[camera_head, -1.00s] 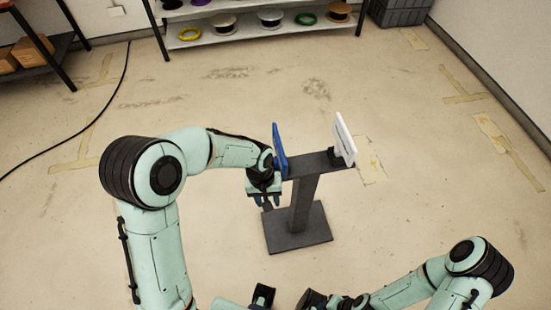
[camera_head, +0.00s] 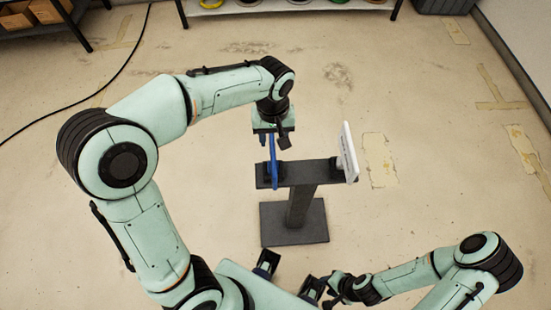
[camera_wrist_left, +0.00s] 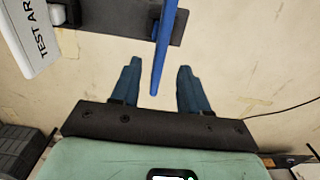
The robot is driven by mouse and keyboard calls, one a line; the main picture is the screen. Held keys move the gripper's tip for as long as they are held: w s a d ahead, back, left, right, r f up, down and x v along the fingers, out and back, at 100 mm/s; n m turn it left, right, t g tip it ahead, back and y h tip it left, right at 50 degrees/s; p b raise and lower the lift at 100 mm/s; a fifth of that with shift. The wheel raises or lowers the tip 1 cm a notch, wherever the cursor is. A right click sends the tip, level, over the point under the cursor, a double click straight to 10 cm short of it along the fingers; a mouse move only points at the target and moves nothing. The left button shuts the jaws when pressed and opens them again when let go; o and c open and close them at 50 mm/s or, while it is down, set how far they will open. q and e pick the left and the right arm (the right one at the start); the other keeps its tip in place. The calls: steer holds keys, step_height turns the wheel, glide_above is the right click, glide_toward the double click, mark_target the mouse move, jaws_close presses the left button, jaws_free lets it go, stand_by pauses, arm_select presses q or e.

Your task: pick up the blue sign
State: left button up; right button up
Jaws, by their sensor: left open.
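The blue sign (camera_head: 274,172) stands upright on the left end of a dark stand (camera_head: 312,173) and shows almost edge-on. My left gripper (camera_head: 272,141) is above and behind it, pointing down at its top edge. In the left wrist view, the left gripper (camera_wrist_left: 160,88) is open, with one finger on each side of the blue sign's edge (camera_wrist_left: 166,40). A gap shows between each finger and the sign. My right gripper (camera_head: 338,289) is low in the head view, away from the stand, and its jaws are unclear.
A white sign (camera_head: 348,152) stands on the right end of the same stand; it also shows in the left wrist view (camera_wrist_left: 30,33). The stand's base (camera_head: 294,222) rests on open floor. A shelf with spools is at the back, and a black cable (camera_head: 128,68) lies at left.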

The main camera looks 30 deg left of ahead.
mark_target(273, 157)
arm_select(q)
step_height(273, 157, down, 10)
steer(key=shift+s+a+f+b, duration=0.1)
steer(key=shift+s+f+b, duration=0.05)
steer(key=shift+b, duration=0.3)
steer(key=shift+f, duration=0.25)
stand_by(0.4)
jaws_close()
